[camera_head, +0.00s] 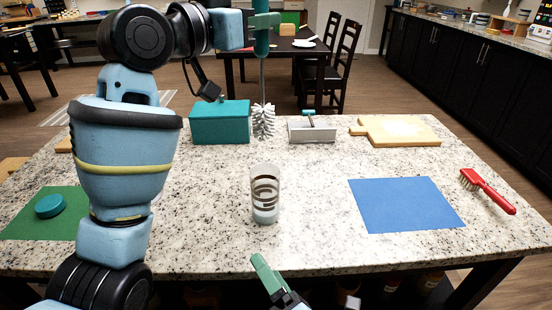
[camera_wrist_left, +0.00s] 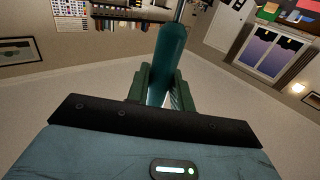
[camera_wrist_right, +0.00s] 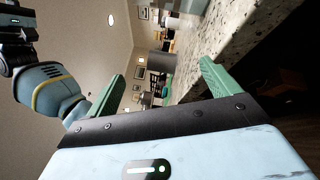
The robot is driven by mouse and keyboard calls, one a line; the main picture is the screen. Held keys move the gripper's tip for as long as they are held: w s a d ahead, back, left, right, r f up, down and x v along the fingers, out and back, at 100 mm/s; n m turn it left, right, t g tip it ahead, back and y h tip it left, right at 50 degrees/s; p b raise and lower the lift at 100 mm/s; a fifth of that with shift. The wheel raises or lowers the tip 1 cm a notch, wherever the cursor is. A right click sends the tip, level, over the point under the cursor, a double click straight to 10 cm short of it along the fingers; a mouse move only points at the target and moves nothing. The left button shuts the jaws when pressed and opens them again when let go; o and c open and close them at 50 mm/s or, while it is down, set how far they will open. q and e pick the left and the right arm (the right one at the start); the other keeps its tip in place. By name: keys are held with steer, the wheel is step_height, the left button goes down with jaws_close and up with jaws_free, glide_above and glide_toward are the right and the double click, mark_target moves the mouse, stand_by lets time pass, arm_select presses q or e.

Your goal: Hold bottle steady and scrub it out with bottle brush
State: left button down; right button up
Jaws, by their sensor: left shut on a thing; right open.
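The bottle (camera_head: 265,194) is clear with dark bands and stands upright on the granite counter. The bottle brush has white bristles (camera_head: 263,121) that hang down on a thin stem, above and behind the bottle in the head view. Its teal handle (camera_head: 261,42) is held in my left gripper (camera_head: 262,20), which is shut on it. The handle also shows between the fingers in the left wrist view (camera_wrist_left: 168,55). My right gripper (camera_wrist_right: 165,85) is open and empty near the counter's front edge. One of its green fingers shows at the bottom of the head view, in front of the bottle.
A teal box (camera_head: 220,124), a grey tray (camera_head: 312,132) and a wooden board (camera_head: 398,131) stand along the back. A blue mat (camera_head: 405,205) and a red brush (camera_head: 488,190) lie right. A green mat (camera_head: 30,225) with a teal lid (camera_head: 50,206) lies left. Counter around the bottle is clear.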

mark_target(262, 172)
steer(key=w+r+n+h, duration=0.1)
steer(key=w+n+h, duration=0.1)
steer(key=w, duration=0.5)
steer(key=w+r+n+h, duration=0.2)
steer(key=w+n, duration=0.2)
steer(key=w, duration=0.3)
steer(key=w+a+r+n+t+h, duration=0.1)
steer(key=w+n, duration=0.3)
steer(key=w, duration=0.4)
steer(key=shift+a+r+h, duration=0.1)
steer(key=shift+r+h, duration=0.3)
steer(key=shift+r, duration=0.25)
steer(key=c, duration=1.2)
arm_select(q)
steer(key=shift+f, duration=2.05)
